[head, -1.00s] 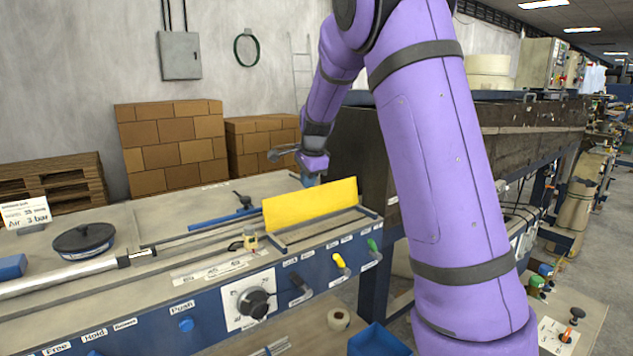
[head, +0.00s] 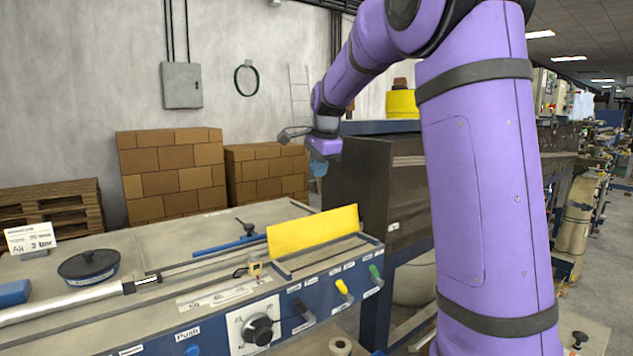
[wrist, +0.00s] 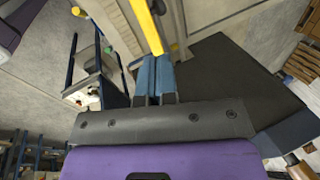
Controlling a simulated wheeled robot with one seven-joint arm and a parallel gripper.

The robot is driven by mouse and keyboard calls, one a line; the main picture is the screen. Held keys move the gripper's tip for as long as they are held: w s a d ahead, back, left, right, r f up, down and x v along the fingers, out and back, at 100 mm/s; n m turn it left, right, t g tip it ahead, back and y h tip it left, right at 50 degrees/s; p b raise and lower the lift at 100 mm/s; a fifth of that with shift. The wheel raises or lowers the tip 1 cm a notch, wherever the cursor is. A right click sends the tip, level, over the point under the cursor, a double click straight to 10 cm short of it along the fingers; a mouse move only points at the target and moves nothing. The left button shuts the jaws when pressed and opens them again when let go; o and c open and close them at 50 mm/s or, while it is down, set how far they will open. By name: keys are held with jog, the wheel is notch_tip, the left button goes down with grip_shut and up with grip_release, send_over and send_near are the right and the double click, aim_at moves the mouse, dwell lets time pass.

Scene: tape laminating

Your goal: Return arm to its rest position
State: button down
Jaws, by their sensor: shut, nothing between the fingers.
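My purple arm rises at the right of the head view and bends over to the left. My gripper (head: 317,168) hangs in the air beyond the yellow plate (head: 313,231), beside the dark cabinet. In the wrist view the blue fingers of my gripper (wrist: 155,75) are together with nothing between them. The yellow plate (wrist: 146,25) also shows beyond the fingertips in the wrist view. It stands tilted on the laminating machine's bench (head: 150,258).
The dark cabinet (head: 365,185) stands close to the right of my gripper. A black round lid (head: 88,264) and a blue bar (head: 226,246) lie on the bench. Levers and a knob (head: 258,330) line its front. Brick-patterned stacks (head: 172,172) stand by the wall.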

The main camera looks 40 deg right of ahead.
jog(key=s+a+r+n+y, duration=0.1)
jog(key=s+a+n, duration=0.4)
jog(key=s, duration=0.4)
jog(key=s+a+r+n+y, duration=0.1)
jog(key=s+a+n, duration=0.35)
jog(key=s, duration=0.35)
jog(key=s+a+f+n, duration=0.2)
jog(key=s+n, duration=0.1)
jog(key=s, duration=0.2)
jog(key=s+a+f+n+t, duration=0.1)
jog(key=s+a+f+n, duration=0.1)
jog(key=s, duration=0.4)
jog(key=s+a+f+n+h, duration=0.1)
jog(key=s+a+f+n, duration=0.1)
jog(key=s, duration=0.4)
jog(key=shift+a+f+n, duration=0.2)
jog(key=shift+a+n, duration=0.45)
jog(key=shift+n, duration=0.6)
